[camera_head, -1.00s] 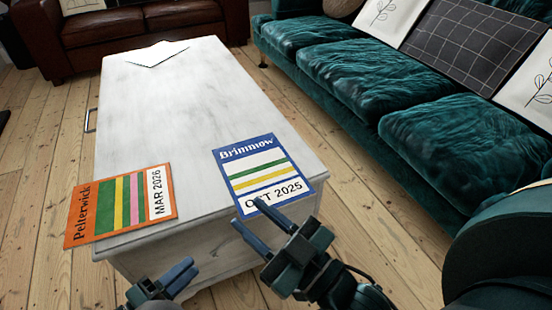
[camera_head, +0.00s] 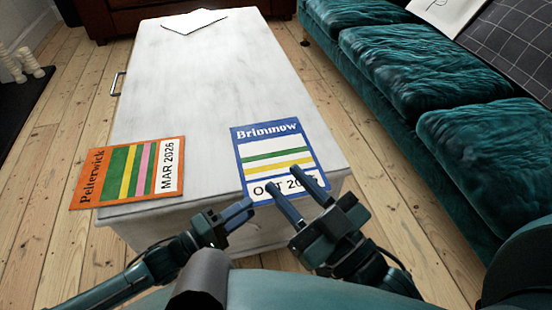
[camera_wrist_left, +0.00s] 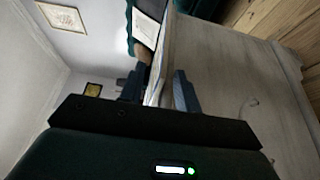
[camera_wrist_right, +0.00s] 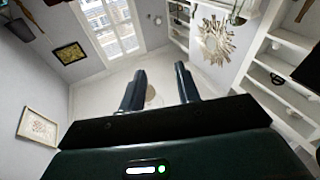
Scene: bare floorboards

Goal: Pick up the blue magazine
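The blue magazine (camera_head: 274,140), titled Brimmow, lies flat on the white table (camera_head: 200,80) at its near right corner. Its lower edge reaches the table's front edge. My left gripper (camera_head: 247,213) is low at that front edge, just below the magazine's lower left corner. In the left wrist view its fingers (camera_wrist_left: 160,92) are apart, with a thin pale edge between them; I cannot tell whether this is magazine or tabletop. My right gripper (camera_head: 298,196) is open and empty, and its fingers cover part of the date strip. Its fingers are also apart in the right wrist view (camera_wrist_right: 160,88).
An orange magazine (camera_head: 130,171) lies at the table's near left corner. White paper (camera_head: 194,21) lies at the far end. A teal sofa (camera_head: 420,90) stands along the right, with floorboards between it and the table. A brown leather sofa (camera_head: 115,18) is behind.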

